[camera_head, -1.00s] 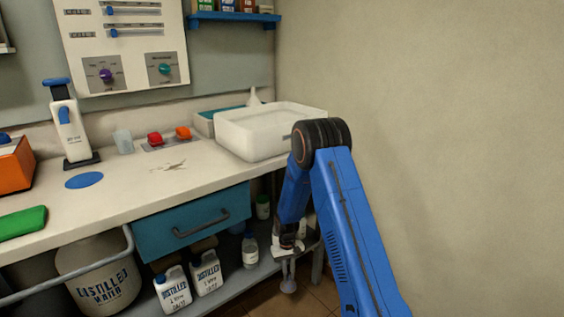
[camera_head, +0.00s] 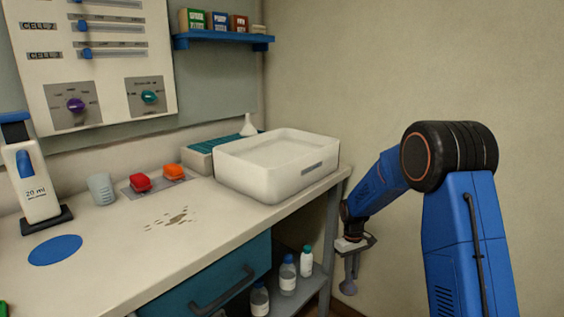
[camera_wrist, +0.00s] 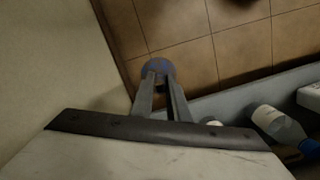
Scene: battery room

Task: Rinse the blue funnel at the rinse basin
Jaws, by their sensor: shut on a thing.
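The rinse basin is most likely the white rectangular tub (camera_head: 240,180) at the right end of the bench. My gripper (camera_head: 350,268) hangs low to the right of the bench end, below the basin's level. It is shut on a small blue-grey thing (camera_head: 348,287), likely the blue funnel.
A teal box (camera_head: 205,155) with a white funnel (camera_head: 248,126) stands behind the basin. A red switch (camera_head: 140,183) and an orange switch (camera_head: 173,171) are to its left. Bottles (camera_head: 287,277) stand on the lower shelf. The wall (camera_head: 380,80) closes off the right.

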